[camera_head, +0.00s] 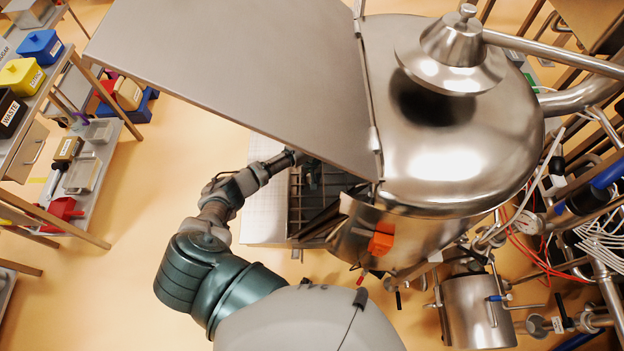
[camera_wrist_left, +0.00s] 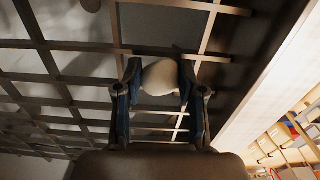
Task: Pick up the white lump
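The white lump (camera_wrist_left: 160,78) is pale and rounded. In the left wrist view it sits between the two fingertips of my left gripper (camera_wrist_left: 160,88), which appear to touch it on both sides. My left gripper is over the metal grid (camera_wrist_left: 62,92) inside the hopper; I cannot tell the lump's height over the bars. In the head view my left arm reaches into the hopper (camera_head: 455,160) under the raised lid (camera_head: 235,65), and the lump is hidden there. My right gripper is in neither view.
The raised lid overhangs my left forearm. Shelves with labelled bins (camera_head: 42,46) stand at the left. Pipes and hoses (camera_head: 560,225) crowd the right. The floor between shelves and hopper is clear.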

